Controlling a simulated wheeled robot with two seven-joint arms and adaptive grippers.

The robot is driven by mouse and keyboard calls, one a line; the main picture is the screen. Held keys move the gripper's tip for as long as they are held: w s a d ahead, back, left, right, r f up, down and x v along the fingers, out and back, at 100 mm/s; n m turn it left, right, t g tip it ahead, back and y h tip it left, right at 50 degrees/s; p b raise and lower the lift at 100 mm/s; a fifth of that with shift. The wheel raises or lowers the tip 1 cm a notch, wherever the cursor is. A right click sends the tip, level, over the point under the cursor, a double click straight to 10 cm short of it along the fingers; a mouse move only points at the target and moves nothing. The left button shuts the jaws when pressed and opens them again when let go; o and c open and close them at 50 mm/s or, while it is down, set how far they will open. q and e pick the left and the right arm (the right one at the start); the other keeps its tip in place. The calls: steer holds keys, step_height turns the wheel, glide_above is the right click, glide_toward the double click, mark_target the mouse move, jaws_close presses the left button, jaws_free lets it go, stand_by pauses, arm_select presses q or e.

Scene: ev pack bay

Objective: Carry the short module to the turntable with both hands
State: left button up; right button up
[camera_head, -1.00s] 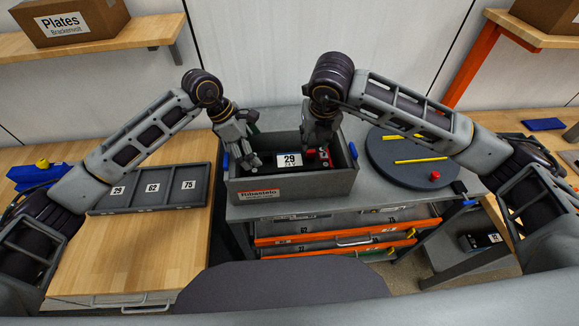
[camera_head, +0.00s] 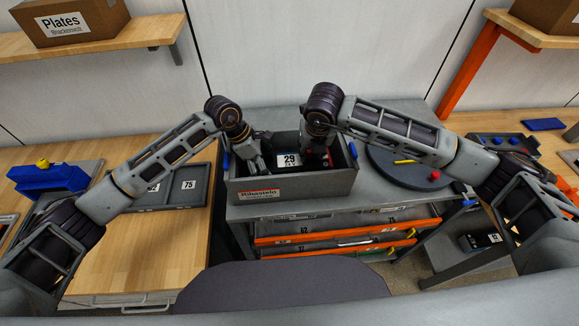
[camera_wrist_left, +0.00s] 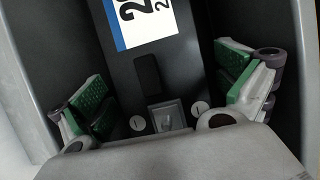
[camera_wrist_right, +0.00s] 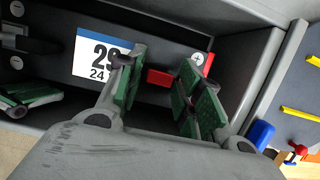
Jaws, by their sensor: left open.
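The short module (camera_head: 289,160) is black with a white label "29" and lies inside an open grey box (camera_head: 290,186). My left gripper (camera_head: 256,158) is down at its left end; in the left wrist view its open fingers (camera_wrist_left: 165,100) stand on either side of the module, with no clear contact. My right gripper (camera_head: 318,154) is over its right end; in the right wrist view its fingers (camera_wrist_right: 160,88) are apart, with a red terminal block (camera_wrist_right: 161,78) visible between them. The turntable (camera_head: 415,177) is a dark round disc right of the box, partly behind my right arm.
The grey box's walls surround both grippers. A yellow strip (camera_head: 404,162) and a red knob (camera_head: 435,175) are on the turntable. Orange-fronted drawers (camera_head: 345,240) are below. A numbered tray (camera_head: 180,188) and a blue bin (camera_head: 48,178) are on the left wooden table.

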mark_target(265, 154)
arm_select(q)
steer(key=c, duration=0.9)
arm_select(e)
jaws_close()
arm_select(q)
steer(key=c, duration=1.1)
steer(key=shift+w+r, duration=0.1)
steer(key=shift+c, duration=0.2)
arm_select(e)
steer(key=shift+r, duration=0.1)
arm_select(q)
steer(key=shift+r, duration=0.1)
arm_select(e)
steer(key=shift+r, duration=0.1)
arm_select(q)
steer(key=shift+r+p, duration=0.2)
steer(key=shift+p, duration=0.1)
arm_select(e)
steer(key=shift+r, duration=0.2)
